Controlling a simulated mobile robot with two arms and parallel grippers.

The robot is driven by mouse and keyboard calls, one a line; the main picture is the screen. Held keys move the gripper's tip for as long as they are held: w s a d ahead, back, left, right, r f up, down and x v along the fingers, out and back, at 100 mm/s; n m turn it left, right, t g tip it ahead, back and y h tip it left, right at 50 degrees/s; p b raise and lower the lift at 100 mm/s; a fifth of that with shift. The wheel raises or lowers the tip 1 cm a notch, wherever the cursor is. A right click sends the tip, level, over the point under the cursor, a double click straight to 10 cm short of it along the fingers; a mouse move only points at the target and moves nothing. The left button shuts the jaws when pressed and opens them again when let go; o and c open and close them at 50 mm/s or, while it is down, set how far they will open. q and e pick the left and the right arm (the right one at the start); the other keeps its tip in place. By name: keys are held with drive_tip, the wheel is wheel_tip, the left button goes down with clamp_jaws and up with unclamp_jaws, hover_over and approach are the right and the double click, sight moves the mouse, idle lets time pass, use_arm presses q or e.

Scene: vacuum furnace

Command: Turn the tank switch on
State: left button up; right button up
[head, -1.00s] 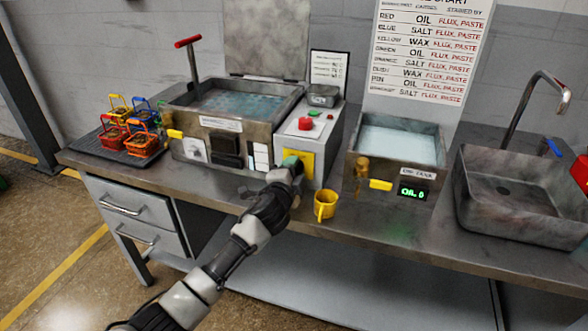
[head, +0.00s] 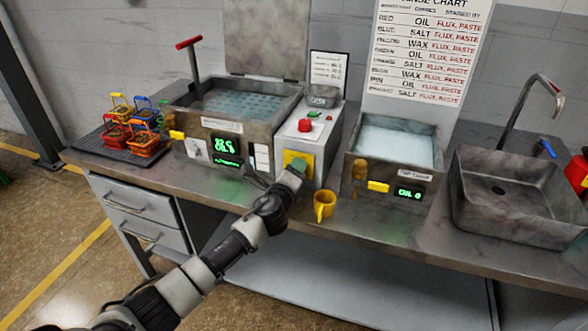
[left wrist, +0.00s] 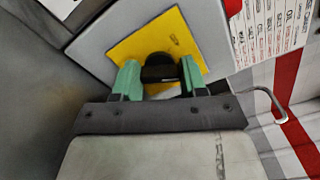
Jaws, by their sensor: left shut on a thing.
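The tank switch is a black knob (left wrist: 161,69) on a yellow plate (left wrist: 122,48) in the left wrist view. The yellow plate (head: 290,156) is on the front of the grey control box (head: 310,137) in the head view. My left gripper (head: 294,169) is at the plate, its green fingers either side of the knob and shut on it, as the left wrist view (left wrist: 160,80) shows. In the head view the gripper hides the knob. The tank (head: 262,130) left of the box shows lit green displays (head: 224,145). My right gripper is not in view.
A second tank (head: 352,160) and a sink (head: 462,205) stand further right. Small coloured baskets (head: 143,142) sit on a dark mat at the left. A red button (head: 304,125) tops the box.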

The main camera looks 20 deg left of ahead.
use_arm(q)
drive_tip(key=shift+f+m, duration=0.1)
drive_tip(key=shift+m, duration=0.3)
drive_tip(key=o, duration=0.9)
drive_tip(key=s, duration=1)
drive_tip(key=shift+s+a, duration=0.2)
drive_tip(key=shift+s, duration=0.2)
